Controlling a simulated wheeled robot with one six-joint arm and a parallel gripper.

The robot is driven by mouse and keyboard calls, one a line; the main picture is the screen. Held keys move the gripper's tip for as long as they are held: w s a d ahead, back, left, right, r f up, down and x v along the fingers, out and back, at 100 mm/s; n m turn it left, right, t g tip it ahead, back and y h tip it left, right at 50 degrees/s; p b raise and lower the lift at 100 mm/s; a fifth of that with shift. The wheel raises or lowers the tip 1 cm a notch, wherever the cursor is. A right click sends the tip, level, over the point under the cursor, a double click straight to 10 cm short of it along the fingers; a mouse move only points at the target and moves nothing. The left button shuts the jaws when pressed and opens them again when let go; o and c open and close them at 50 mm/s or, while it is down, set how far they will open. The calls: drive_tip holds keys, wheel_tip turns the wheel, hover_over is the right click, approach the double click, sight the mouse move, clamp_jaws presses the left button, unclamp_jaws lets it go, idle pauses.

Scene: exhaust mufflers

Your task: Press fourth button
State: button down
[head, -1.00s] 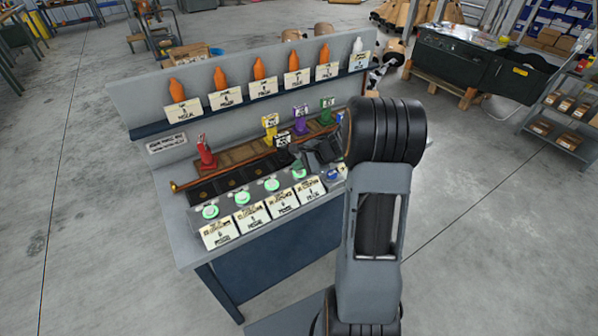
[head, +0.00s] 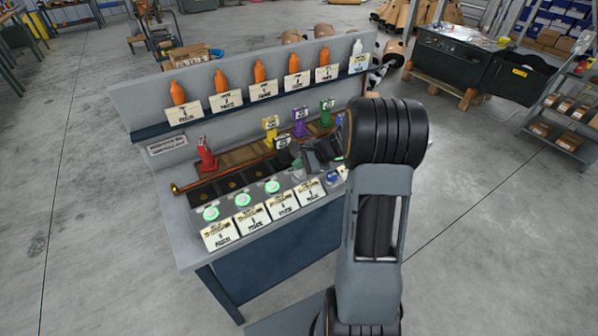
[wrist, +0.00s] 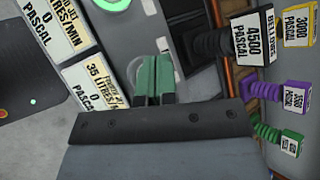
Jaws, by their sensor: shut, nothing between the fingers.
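A row of round green buttons lies along the front of the sloped panel. The first (head: 211,214), second (head: 242,200) and third (head: 272,186) from the left glow green in the head view. My gripper (wrist: 155,80) is shut and empty, over the fourth button's place. In the head view the dark gripper (head: 302,167) largely hides that button. In the wrist view a pale ring (wrist: 134,72) shows beside the fingertips, which look green. I cannot tell whether they touch the button. A card (wrist: 90,82) reading 35 litres/min, 0 Pascal is beside it.
A blue button (head: 332,179) is to the right. Behind the buttons stand red (head: 206,154), yellow (head: 270,127), purple (head: 300,120) and green (head: 326,111) tagged pieces, and a black piece tagged 4500 Pascal (wrist: 247,38). Orange bottles (head: 221,82) stand on the shelf above.

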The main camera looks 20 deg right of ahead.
sight(300, 175)
drive_tip(key=shift+r, duration=0.1)
drive_tip(key=shift+r+p, duration=1.8)
drive_tip(key=shift+r, duration=0.65)
idle(2.0)
drive_tip(key=shift+s+f+n, duration=0.25)
drive_tip(key=shift+n, duration=0.15)
drive_tip(key=s, duration=0.1)
drive_tip(key=s+f+n+g, duration=0.1)
drive_tip(key=s, duration=0.1)
drive_tip(key=s+n+g, duration=0.1)
drive_tip(key=shift+s+a+f+h, duration=0.15)
drive_tip(key=shift+a+f+h, duration=0.15)
drive_tip(key=shift+f, duration=0.1)
drive_tip(key=s+a+r+n+h, duration=0.3)
drive_tip(key=s+a+r+n, duration=0.1)
drive_tip(key=s+n, duration=0.3)
drive_tip(key=s+a+r+n+h, duration=0.3)
drive_tip(key=s+a+r+n, duration=0.1)
drive_tip(key=s+r+n, duration=0.3)
drive_tip(key=s, duration=0.2)
drive_tip(key=shift+s+a+r, duration=0.25)
drive_tip(key=shift+s+a, duration=0.05)
drive_tip(key=shift+a, duration=0.1)
